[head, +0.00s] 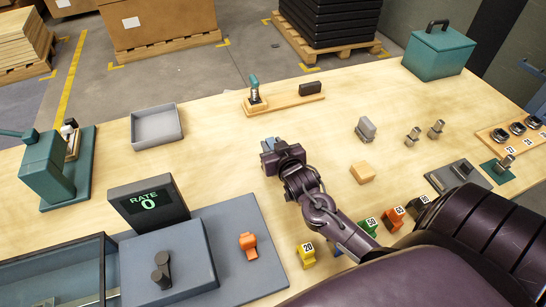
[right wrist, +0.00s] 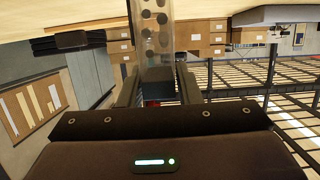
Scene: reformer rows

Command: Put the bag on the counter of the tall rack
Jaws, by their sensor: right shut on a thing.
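My right gripper (head: 283,156) is over the middle of the bench in the head view. In the right wrist view its two fingers (right wrist: 156,92) are shut on a clear narrow strip (right wrist: 154,45) with dark round spots. I cannot tell whether this strip is the bag. In the head view the held thing is mostly hidden by the gripper. No other bag and no tall rack can be made out in the head view. My left gripper is not in view.
The wooden bench (head: 220,165) carries a grey tray (head: 157,126), a spring on a board (head: 285,98), a RATE display (head: 148,204), a tan block (head: 362,172) and a green box (head: 438,52). Several numbered blocks stand near my right arm. Bare bench lies left of the gripper.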

